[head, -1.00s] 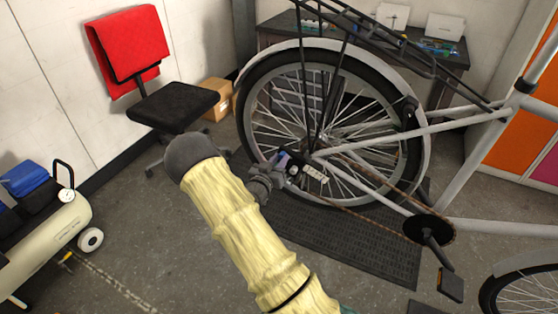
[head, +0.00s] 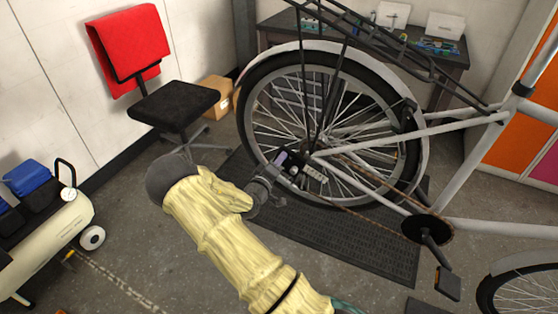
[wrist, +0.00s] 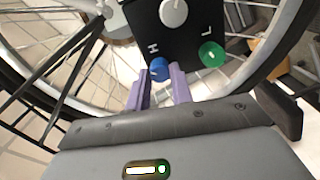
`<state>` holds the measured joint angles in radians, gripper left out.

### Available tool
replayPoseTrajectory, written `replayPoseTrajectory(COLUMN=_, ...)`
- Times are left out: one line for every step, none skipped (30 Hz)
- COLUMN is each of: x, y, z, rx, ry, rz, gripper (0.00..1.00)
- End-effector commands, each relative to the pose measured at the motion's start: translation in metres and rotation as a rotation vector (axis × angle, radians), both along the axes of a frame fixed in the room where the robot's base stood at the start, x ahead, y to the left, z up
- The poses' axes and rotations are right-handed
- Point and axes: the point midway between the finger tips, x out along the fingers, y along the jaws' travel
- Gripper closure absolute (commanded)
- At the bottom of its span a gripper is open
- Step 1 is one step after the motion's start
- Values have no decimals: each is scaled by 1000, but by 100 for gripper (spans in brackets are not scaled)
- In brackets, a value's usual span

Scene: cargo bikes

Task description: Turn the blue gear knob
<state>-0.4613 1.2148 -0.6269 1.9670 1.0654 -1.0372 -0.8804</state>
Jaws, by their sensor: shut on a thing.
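The blue gear knob (wrist: 159,64) sits at the near edge of a black panel (wrist: 190,38) marked H and L in the wrist view. My gripper (wrist: 160,74) has its two purple fingers on either side of the knob, shut on it. A green knob (wrist: 211,54) and a pale grey knob (wrist: 173,12) are on the same panel. In the head view my gripper (head: 283,160) is at the rear wheel hub of the bike (head: 452,122), and the knob is too small to make out there.
Wheel spokes and frame tubes surround the hub. A black mat (head: 345,245) lies under the wheel. A black chair (head: 175,105) with a red back stands left, beside a cardboard box (head: 217,97). A cream compressor (head: 45,235) is at far left. Floor between is open.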

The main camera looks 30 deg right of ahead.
Motion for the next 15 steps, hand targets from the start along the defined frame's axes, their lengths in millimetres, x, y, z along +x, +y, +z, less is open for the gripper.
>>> replayPoseTrajectory(x=-2, y=1, z=-5, rx=-14, ry=35, rz=-2, gripper=100)
replayPoseTrajectory(x=-2, y=1, z=-5, rx=-25, ry=49, rz=-2, gripper=100)
replayPoseTrajectory(x=-2, y=1, z=-5, rx=-38, ry=66, rz=-2, gripper=100)
replayPoseTrajectory(x=-2, y=1, z=-5, rx=-46, ry=77, rz=-2, gripper=100)
replayPoseTrajectory(x=-2, y=1, z=-5, rx=-55, ry=88, rz=-2, gripper=100)
replayPoseTrajectory(x=-2, y=1, z=-5, rx=-64, ry=99, rz=-2, gripper=100)
replayPoseTrajectory(x=-2, y=1, z=-5, rx=-70, ry=107, rz=-2, gripper=100)
replayPoseTrajectory(x=-2, y=1, z=-5, rx=-75, ry=114, rz=-2, gripper=100)
replayPoseTrajectory(x=-2, y=1, z=-5, rx=-81, ry=121, rz=-2, gripper=100)
replayPoseTrajectory(x=-2, y=1, z=-5, rx=-85, ry=126, rz=-2, gripper=100)
replayPoseTrajectory(x=-2, y=1, z=-5, rx=-88, ry=130, rz=-2, gripper=100)
replayPoseTrajectory(x=-2, y=1, z=-5, rx=-91, ry=133, rz=-2, gripper=100)
replayPoseTrajectory(x=-2, y=1, z=-5, rx=-92, ry=136, rz=-1, gripper=100)
replayPoseTrajectory(x=-2, y=1, z=-5, rx=-93, ry=138, rz=-1, gripper=100)
replayPoseTrajectory(x=-2, y=1, z=-5, rx=-94, ry=139, rz=-1, gripper=100)
